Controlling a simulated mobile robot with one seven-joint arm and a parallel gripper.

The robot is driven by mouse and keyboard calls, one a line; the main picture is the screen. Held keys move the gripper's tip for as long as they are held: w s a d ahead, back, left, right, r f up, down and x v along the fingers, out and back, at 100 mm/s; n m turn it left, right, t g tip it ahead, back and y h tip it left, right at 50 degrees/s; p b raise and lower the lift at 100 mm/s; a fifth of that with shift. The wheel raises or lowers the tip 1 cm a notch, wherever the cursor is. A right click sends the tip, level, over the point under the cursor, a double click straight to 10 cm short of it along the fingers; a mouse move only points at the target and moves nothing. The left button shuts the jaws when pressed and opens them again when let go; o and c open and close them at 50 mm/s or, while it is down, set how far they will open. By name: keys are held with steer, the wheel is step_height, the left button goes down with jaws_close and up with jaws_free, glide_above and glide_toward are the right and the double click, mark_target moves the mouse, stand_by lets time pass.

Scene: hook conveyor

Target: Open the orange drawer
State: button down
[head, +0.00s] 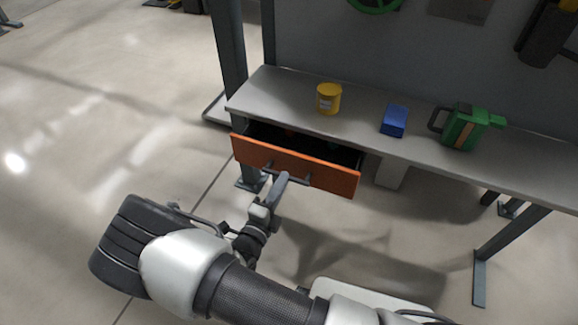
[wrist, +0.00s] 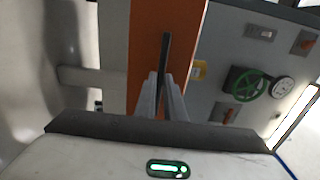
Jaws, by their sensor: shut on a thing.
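The orange drawer (head: 300,168) hangs under the grey workbench and stands partly pulled out, with its dark inside showing behind the front panel. A dark bar handle (head: 286,176) runs across its front. My gripper (head: 282,180) is at the handle and shut on it. In the wrist view the fingers (wrist: 163,88) close around the dark handle (wrist: 165,55), in front of the orange panel (wrist: 143,45). The drawer's contents are too dark to make out clearly.
On the workbench top (head: 365,112) stand a yellow can (head: 328,99), a blue box (head: 394,121) and a green jug (head: 464,129). A bench leg (head: 481,275) stands at right. The floor to the left (head: 90,130) is clear.

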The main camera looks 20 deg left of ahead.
steer(key=s, duration=0.6)
steer(key=shift+s+a+p, duration=0.25)
steer(key=shift+s+p, duration=0.05)
steer(key=c, duration=1.8)
jaws_free()
steer(key=shift+c, duration=0.2)
steer(key=s+a, duration=0.1)
steer(key=s, duration=1.6)
steer(key=shift+s+a+p, duration=0.15)
steer(key=shift+a+p, duration=0.05)
steer(key=shift+p, duration=0.15)
